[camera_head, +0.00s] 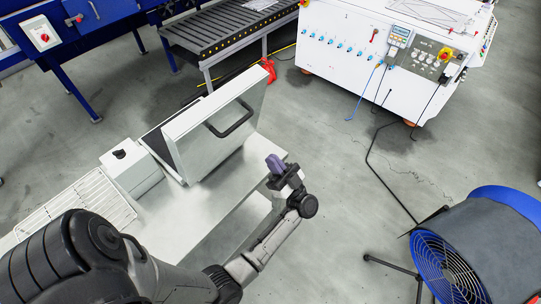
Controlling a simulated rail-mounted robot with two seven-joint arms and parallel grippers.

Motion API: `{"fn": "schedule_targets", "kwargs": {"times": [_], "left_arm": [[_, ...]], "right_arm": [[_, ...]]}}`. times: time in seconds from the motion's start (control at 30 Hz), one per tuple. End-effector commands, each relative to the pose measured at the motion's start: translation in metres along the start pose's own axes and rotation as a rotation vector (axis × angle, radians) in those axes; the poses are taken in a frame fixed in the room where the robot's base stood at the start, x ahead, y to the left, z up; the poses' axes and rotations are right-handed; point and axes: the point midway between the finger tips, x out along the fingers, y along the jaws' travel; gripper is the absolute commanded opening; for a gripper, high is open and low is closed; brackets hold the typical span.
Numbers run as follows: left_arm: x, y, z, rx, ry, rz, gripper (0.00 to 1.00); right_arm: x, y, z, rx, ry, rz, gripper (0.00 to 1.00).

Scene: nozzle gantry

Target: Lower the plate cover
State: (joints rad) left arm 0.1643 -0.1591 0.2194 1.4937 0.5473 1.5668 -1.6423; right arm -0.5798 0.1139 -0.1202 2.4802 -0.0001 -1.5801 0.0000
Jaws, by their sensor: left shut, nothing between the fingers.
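The plate cover (218,128) is a pale panel with a dark bar handle (232,118). It stands raised and tilted on the white bench at the centre left. A dark surface shows along its left side, mostly hidden behind the panel. My left gripper (276,163) is shut and empty. It is to the right of the cover and below the handle in the picture, apart from both. My right gripper does not show.
A small white box (131,168) and a wire rack (75,208) are left of the cover. A roller conveyor (225,28) and a white control cabinet (385,50) stand behind. A blue fan (470,250) is at the lower right. Cables lie on the floor.

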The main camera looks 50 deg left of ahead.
Motion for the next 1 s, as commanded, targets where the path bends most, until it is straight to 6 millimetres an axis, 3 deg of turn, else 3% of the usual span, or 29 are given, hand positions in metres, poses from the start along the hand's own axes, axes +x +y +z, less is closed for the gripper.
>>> {"fn": "schedule_targets", "kwargs": {"times": [0.1,0.4,0.7,1.0], "left_arm": [[0.027,-0.001,-0.002,-0.003,0.004,-0.002,0.00],[0.080,0.000,-0.002,-0.005,0.003,0.000,0.00],[0.100,0.000,0.023,-0.001,0.003,0.002,0.00],[0.104,0.000,0.029,-0.002,0.000,0.001,0.00]], "right_arm": [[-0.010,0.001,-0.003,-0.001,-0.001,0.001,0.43],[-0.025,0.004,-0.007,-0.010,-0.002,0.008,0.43],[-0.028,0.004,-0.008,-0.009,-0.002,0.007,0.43],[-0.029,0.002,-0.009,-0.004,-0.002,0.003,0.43]]}}
